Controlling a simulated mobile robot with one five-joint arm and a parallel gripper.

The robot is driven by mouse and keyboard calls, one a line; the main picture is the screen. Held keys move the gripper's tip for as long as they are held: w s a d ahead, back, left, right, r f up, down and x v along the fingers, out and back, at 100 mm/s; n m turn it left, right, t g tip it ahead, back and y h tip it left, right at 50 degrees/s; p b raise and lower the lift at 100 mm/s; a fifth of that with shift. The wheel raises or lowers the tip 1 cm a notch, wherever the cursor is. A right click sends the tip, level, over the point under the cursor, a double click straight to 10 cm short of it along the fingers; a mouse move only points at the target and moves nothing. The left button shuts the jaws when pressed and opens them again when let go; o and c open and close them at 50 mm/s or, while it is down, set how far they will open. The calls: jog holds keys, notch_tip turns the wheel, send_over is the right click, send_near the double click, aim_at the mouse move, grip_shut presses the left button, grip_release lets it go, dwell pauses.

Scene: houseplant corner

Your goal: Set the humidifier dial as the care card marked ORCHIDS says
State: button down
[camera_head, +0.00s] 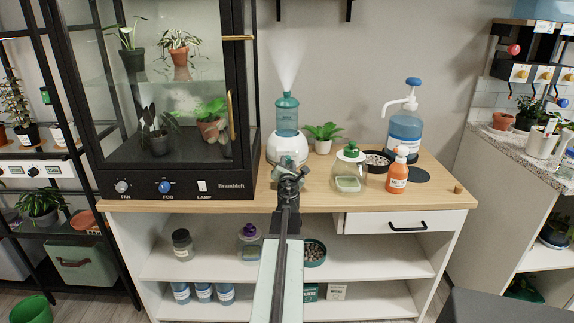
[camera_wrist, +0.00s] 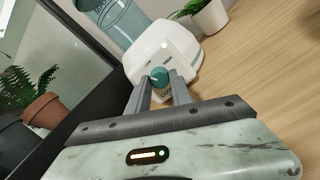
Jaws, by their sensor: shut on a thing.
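The humidifier (camera_head: 286,147) is a white rounded base with a teal water bottle (camera_head: 287,117) on top, standing on the wooden cabinet top. White mist rises above it. In the wrist view the humidifier's white body (camera_wrist: 165,50) fills the upper middle, with a teal round dial (camera_wrist: 159,76) on its near face. My gripper (camera_wrist: 158,84) is shut on the dial, one finger on each side. In the head view my gripper (camera_head: 289,172) hides most of the humidifier's front. The dial's setting cannot be read. I cannot make out a care card marked ORCHIDS.
A glass plant cabinet (camera_head: 165,190) with FAN, FOG and LAMP controls stands close on the left.

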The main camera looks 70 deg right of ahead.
jog(key=shift+d, duration=0.1)
dwell(0.7)
jog(key=c, duration=1.1)
grip_release()
jog(key=shift+s, duration=0.1)
jog(key=shift+c, duration=0.2)
jog(key=shift+a, duration=0.4)
jog(key=v, duration=0.7)
jog(key=shift+s, duration=0.2)
